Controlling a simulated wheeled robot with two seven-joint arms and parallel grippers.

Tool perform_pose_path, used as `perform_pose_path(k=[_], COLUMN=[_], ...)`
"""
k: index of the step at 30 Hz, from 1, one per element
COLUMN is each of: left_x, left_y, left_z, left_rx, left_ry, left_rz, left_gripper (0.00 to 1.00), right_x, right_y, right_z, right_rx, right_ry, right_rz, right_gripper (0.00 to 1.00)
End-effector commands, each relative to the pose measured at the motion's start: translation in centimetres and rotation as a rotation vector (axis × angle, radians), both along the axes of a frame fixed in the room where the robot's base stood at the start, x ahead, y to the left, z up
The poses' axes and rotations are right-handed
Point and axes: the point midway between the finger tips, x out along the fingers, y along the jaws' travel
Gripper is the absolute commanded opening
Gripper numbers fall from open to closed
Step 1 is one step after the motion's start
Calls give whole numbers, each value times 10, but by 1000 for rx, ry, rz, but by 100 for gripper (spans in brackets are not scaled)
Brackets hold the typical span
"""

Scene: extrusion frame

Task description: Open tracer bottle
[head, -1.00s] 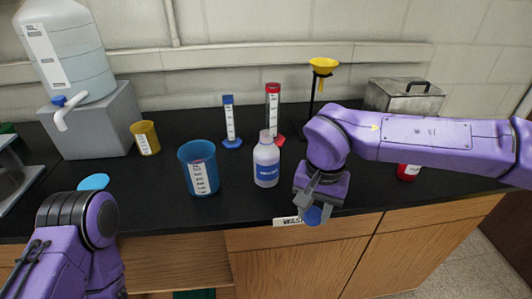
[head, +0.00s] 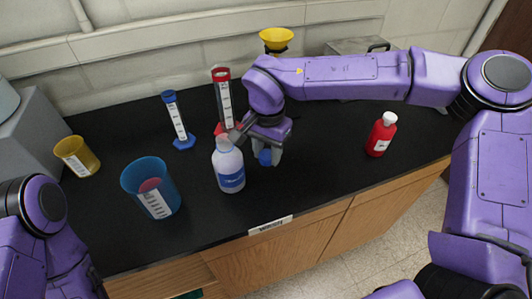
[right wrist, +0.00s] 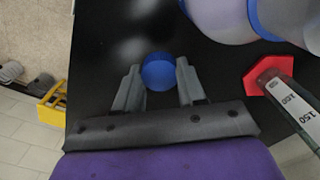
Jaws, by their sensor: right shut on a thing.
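My right gripper (head: 264,155) is shut on a small round blue piece (right wrist: 158,71), which looks like a cap. It points down over the black bench, just right of a whitish bottle with a blue label (head: 230,178). A red bottle with a white cap (head: 381,136) stands upright further right, apart from the gripper. The labels are too small to read, so I cannot tell which is the tracer bottle. My left arm shows at lower left, its gripper out of view.
A blue beaker (head: 136,178) with something reddish inside and a yellow beaker (head: 76,157) stand left. A blue cylinder (head: 177,122) and a red-based cylinder (head: 222,90) stand behind. A yellow funnel (head: 277,38) is at the back. Bench around the red bottle is clear.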

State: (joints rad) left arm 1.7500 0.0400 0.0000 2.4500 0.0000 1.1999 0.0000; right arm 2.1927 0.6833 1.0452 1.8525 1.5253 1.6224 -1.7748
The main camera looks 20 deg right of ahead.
Motion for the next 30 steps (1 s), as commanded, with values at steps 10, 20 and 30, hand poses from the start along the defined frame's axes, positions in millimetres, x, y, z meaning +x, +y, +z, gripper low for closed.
perform_pose_path(k=[10,20,30], left_x=[0,0,0], left_y=[0,0,0], left_z=[12,14,14], left_rx=[0,0,0], left_ry=[0,0,0], left_rz=[0,0,0], left_gripper=[100,100,100], right_x=[22,23,22], right_y=[-12,-12,-12], right_z=[-40,-61,-64], right_rx=[-1,1,1], right_ry=[2,-3,-2], right_rz=[-1,-1,-2], right_gripper=[3,3,65])
